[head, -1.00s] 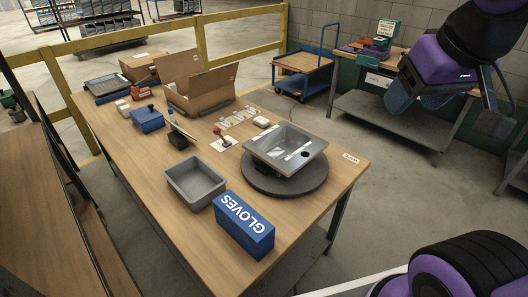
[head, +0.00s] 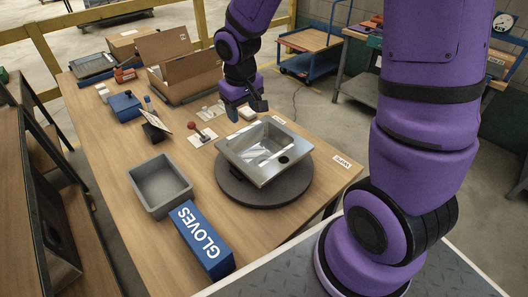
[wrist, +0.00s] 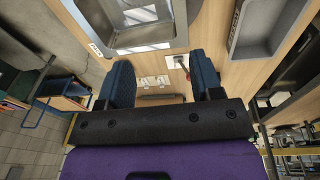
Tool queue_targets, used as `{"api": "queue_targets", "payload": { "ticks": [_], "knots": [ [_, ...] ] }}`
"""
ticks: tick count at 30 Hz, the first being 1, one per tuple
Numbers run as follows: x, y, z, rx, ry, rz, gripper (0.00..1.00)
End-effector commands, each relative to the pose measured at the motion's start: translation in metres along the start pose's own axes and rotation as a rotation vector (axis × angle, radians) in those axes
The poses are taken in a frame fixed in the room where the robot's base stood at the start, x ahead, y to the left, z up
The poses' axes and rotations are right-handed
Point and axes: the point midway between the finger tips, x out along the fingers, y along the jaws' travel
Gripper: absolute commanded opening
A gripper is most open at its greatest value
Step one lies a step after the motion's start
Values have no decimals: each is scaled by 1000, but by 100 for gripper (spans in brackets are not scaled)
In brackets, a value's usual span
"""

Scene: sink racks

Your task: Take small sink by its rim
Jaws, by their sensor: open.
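The small sink (head: 263,148) is a shiny steel basin with a flat rim, lying tilted on a round dark turntable (head: 285,193). In the wrist view the sink (wrist: 140,48) is at the top, cut off by the frame edge, beyond my fingers. My gripper (head: 247,106) is open and empty, pointing down over the table just behind the sink's far rim. In the wrist view the two blue-padded fingers of my gripper (wrist: 163,75) stand well apart, with table and small white items seen between them. I see no contact with the sink.
A grey bin (head: 160,184) and a blue GLOVES box (head: 203,240) stand left and in front of the sink. A red-knobbed joystick (head: 203,136), white boxes and open cardboard cartons (head: 185,80) lie behind.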

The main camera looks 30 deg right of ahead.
Motion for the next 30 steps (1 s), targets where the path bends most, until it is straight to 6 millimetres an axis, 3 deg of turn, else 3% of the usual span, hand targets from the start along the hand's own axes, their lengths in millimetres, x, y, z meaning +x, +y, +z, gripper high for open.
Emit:
{"api": "queue_targets", "payload": {
  "ticks": [1,3,9,24,30],
  "knots": [
    [20,-5,-3,-10,-24,-14,60],
    [41,-12,-7,-21,-44,-29,60],
    [85,-28,-11,-40,-82,-68,60],
    [145,-38,-8,-47,-97,-84,60],
    [156,-38,-7,-46,-94,-83,60]
  ]
}}
